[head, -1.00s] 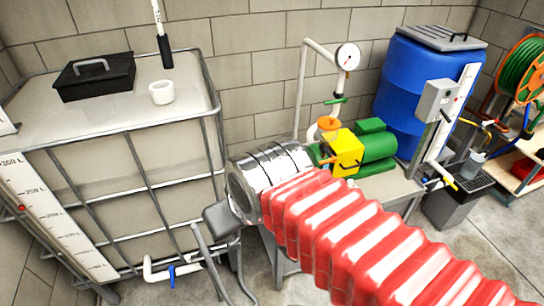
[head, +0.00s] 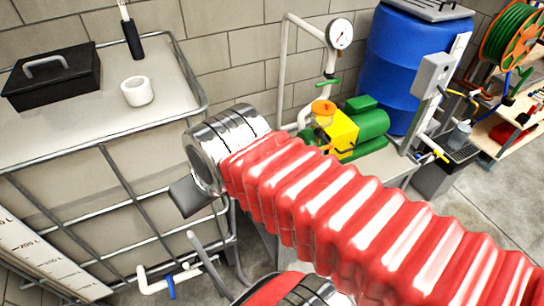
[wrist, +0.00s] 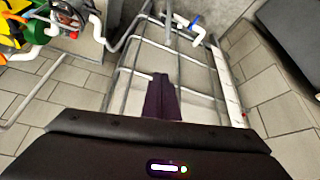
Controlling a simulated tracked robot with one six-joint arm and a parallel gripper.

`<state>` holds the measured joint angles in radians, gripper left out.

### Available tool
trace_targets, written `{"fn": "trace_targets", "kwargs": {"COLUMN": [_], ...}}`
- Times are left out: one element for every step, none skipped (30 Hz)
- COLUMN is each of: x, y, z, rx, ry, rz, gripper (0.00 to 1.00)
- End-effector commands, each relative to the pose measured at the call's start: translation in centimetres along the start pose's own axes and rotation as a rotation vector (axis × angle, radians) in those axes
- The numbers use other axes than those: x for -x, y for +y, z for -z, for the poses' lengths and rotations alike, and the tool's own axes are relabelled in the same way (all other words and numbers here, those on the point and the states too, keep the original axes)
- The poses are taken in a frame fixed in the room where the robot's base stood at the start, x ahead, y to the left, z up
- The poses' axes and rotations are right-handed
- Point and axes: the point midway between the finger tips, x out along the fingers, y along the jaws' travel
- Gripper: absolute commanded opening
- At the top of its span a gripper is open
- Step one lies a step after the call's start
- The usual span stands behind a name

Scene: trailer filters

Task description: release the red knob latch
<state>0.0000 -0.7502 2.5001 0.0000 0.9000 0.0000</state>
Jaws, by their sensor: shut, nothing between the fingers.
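I cannot make out a red knob latch in either view. My gripper (wrist: 162,80) shows in the wrist view as a black body with dark fingers close together. It is shut and empty. It points toward the white tank (wrist: 193,72) in its metal cage, with the floor on the left. I cannot tell the gap between the fingertips and the cage. In the head view, my large red ribbed arm crosses the lower right and hides part of the place behind it.
The caged tank carries a black box (head: 52,76) and a white ring (head: 137,91). A blue-handled valve (head: 170,286) sits low at its front. Behind my arm are a green and yellow pump (head: 340,134), a gauge (head: 340,34) and a blue drum (head: 405,65). Floor shows at the right.

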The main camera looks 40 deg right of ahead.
Motion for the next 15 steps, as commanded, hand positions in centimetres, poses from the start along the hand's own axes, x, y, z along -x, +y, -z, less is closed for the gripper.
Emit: {"fn": "trace_targets", "kwargs": {"x": [0.0, 0.0, 0.0, 0.0, 0.0, 0.0, 0.0, 0.0, -0.1, -0.2, -0.3, -0.5, -0.6, -0.8, -1.1], "y": [0.0, 0.0, 0.0, 0.0, 0.0, 0.0, 0.0, 0.1, 0.2, 0.3, 0.4, 0.6, 0.9, 0.9, 1.1], "z": [0.0, 0.0, 0.0, 0.0, 0.0, 0.0, 0.1, 0.2, 0.3, 0.4, 0.6, 0.9, 1.2, 1.5, 2.0], "rx": [0.000, 0.000, 0.000, 0.000, 0.000, 0.000, -0.001, -0.001, -0.003, -0.004, -0.006, -0.009, -0.013, -0.016, -0.020], "ry": [0.000, 0.000, 0.000, 0.000, 0.000, 0.000, -0.001, -0.001, -0.003, -0.004, -0.007, -0.010, -0.013, -0.017, -0.020], "rz": [0.000, 0.000, 0.000, 0.000, 0.000, 0.000, 0.000, -0.001, -0.002, -0.003, -0.004, -0.006, -0.008, -0.010, -0.013], "gripper": [0.00, 0.00, 0.00, 0.00, 0.00, 0.00, 0.00, 0.00, 0.00, 0.00, 0.00, 0.00, 0.00, 0.00, 0.00]}}
